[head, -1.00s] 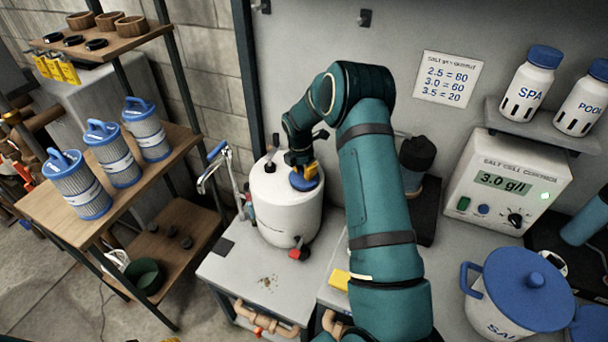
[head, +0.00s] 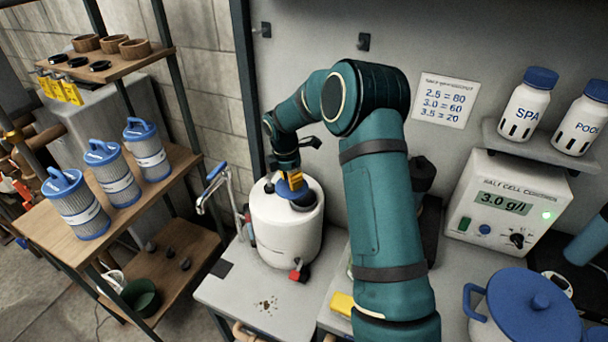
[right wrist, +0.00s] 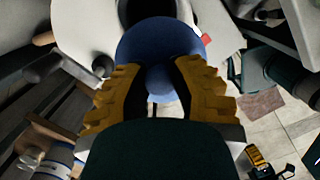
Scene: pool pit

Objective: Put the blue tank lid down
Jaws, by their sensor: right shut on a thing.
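The white tank (head: 287,232) stands on the grey bench, with a dark round opening (head: 304,202) showing in its top. My right gripper (head: 294,181) is shut on the blue tank lid (head: 285,190) and holds it over the tank top, beside the opening. In the right wrist view, the yellow fingers (right wrist: 157,80) close on the knob of the lid (right wrist: 150,42), and the tank (right wrist: 85,28) and its dark opening (right wrist: 142,8) show beyond the lid. The exact gap under the lid is hard to tell.
The grey bench (head: 232,292) has clear room in front of the tank, with a dark square and some crumbs on it. A faucet-like pipe (head: 208,190) stands left of the tank. A yellow block (head: 342,304) and a blue-lidded pot (head: 525,312) are at right.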

